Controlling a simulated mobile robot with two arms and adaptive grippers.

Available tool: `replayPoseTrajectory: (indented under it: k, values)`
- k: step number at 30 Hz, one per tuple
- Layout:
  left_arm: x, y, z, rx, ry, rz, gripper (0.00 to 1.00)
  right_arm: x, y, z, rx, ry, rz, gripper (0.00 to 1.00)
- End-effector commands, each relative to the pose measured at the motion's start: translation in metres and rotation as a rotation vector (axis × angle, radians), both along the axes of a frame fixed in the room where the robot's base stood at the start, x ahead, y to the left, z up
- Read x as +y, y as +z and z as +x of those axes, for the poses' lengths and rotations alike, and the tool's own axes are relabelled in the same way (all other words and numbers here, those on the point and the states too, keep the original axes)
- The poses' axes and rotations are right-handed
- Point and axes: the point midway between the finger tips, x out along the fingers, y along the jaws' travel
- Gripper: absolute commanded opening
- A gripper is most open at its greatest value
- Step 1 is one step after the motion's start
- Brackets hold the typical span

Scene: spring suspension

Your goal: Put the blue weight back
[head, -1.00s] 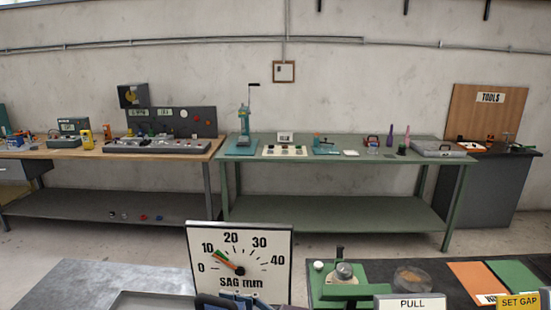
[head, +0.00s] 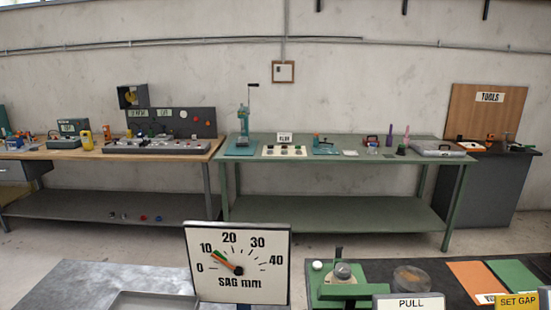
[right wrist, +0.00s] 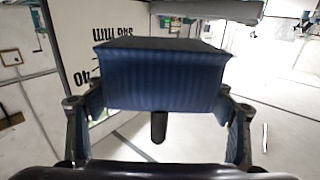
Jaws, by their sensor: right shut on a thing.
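The blue weight (right wrist: 165,78) is a dark blue block in the right wrist view, with a short dark peg below it in the picture. My right gripper (right wrist: 160,98) has a finger on each side of the block and is shut on it. The block hides what lies directly behind it. The white SAG mm gauge (head: 237,262) stands at the bottom of the head view, its red needle near the green mark by 10. It also shows upside down in the right wrist view (right wrist: 112,22). Neither gripper shows in the head view now.
A grey tray (head: 152,301) lies left of the gauge. A green fixture (head: 343,291) with a metal knob stands right of it, beside PULL (head: 408,303) and SET GAP (head: 517,301) signs. Benches with equipment line the back wall.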

Motion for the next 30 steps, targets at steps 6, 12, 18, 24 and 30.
replayPoseTrajectory:
  k: [6, 12, 18, 24, 30]
  values:
    - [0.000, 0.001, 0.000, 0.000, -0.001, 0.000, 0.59, -0.024, 0.006, -0.008, -0.008, -0.104, 0.013, 0.17]
    - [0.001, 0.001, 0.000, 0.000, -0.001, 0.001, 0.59, -0.048, 0.002, -0.017, -0.006, -0.210, 0.008, 0.17]
    - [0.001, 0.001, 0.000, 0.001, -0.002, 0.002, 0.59, -0.077, -0.002, -0.029, -0.004, -0.336, 0.005, 0.17]
    - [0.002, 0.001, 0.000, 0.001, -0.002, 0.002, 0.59, -0.111, -0.005, -0.043, -0.002, -0.488, 0.007, 0.17]
    - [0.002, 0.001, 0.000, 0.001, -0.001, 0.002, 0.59, -0.153, -0.011, -0.060, 0.000, -0.672, 0.001, 0.17]
